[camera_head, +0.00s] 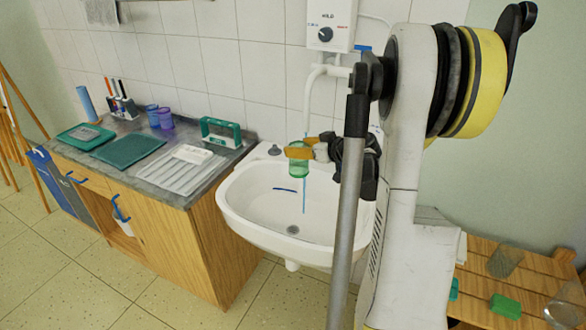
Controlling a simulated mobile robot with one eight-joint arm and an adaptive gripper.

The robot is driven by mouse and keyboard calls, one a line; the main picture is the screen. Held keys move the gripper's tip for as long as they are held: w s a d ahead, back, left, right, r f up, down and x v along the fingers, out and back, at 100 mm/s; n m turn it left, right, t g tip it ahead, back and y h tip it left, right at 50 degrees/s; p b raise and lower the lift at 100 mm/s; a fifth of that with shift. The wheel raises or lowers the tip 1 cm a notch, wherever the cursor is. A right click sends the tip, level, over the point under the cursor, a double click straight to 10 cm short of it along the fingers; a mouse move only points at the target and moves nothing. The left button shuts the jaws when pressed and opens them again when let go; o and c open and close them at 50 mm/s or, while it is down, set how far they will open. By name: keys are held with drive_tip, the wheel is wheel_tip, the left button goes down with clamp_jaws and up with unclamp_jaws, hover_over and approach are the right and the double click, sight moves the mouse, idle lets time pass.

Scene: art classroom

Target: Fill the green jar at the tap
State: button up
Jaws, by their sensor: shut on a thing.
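The green jar (298,168) is a small translucent cup over the white sink basin (262,207), and it looks upright. My gripper (306,148), with orange-yellow fingers, is shut on it near its top. The white tap (319,82) hangs from the water heater (331,22), and its spout comes down just above the jar. A thin blue streak, like running water, (304,197) shows below the jar into the basin. I cannot tell whether water enters the jar or passes beside it, nor its level inside.
A grey counter (187,190) to the left holds a ribbed white tray (180,168), green trays, blue and purple cups (165,118) and a green-framed item (221,131).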

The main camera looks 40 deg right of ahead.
drive_tip(key=shift+w+d, duration=0.3)
drive_tip(key=shift+d, duration=0.7)
drive_tip(key=shift+w+d, duration=0.25)
drive_tip(key=shift+d, duration=0.75)
idle(6.0)
